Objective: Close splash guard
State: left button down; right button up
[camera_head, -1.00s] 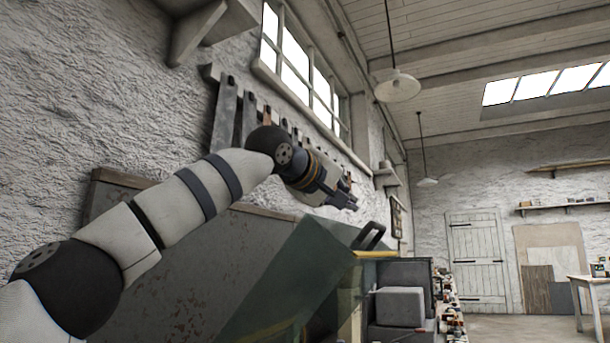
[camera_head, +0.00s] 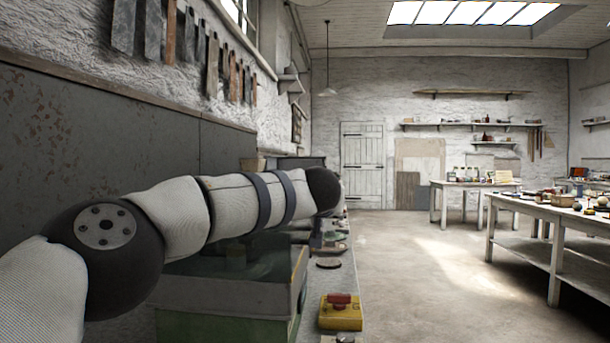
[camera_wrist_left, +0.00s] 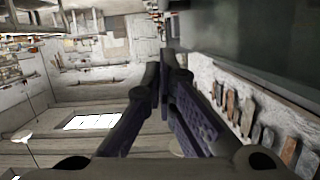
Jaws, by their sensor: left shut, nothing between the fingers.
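The green-tinted, see-through splash guard (camera_head: 268,262) shows low over the box-like housing (camera_head: 225,298) at the lower left of the head view. My left arm crosses in front and hides much of it, so its exact tilt and its handle cannot be made out. My left gripper is hidden behind the arm's end joint in the head view. In the left wrist view the left gripper (camera_wrist_left: 163,55) is shut and empty, with its fingers together. No contact between the gripper and the guard is visible. My right gripper is in neither view.
A dark wall board (camera_head: 90,140) runs along the left, with hanging tools (camera_head: 190,50) above it. A yellow box with a red top (camera_head: 341,312) sits on the bench to the right of the housing. The floor (camera_head: 410,260) is open up to the worktables (camera_head: 550,215) at right.

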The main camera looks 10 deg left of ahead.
pick_arm(q)
jog(key=shift+m+y, duration=0.3)
jog(key=shift+m, duration=0.3)
jog(key=shift+d+f, duration=0.1)
jog(key=shift+f, duration=2.4)
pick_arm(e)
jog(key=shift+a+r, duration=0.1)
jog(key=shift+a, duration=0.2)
pick_arm(q)
jog(key=shift+f, duration=0.1)
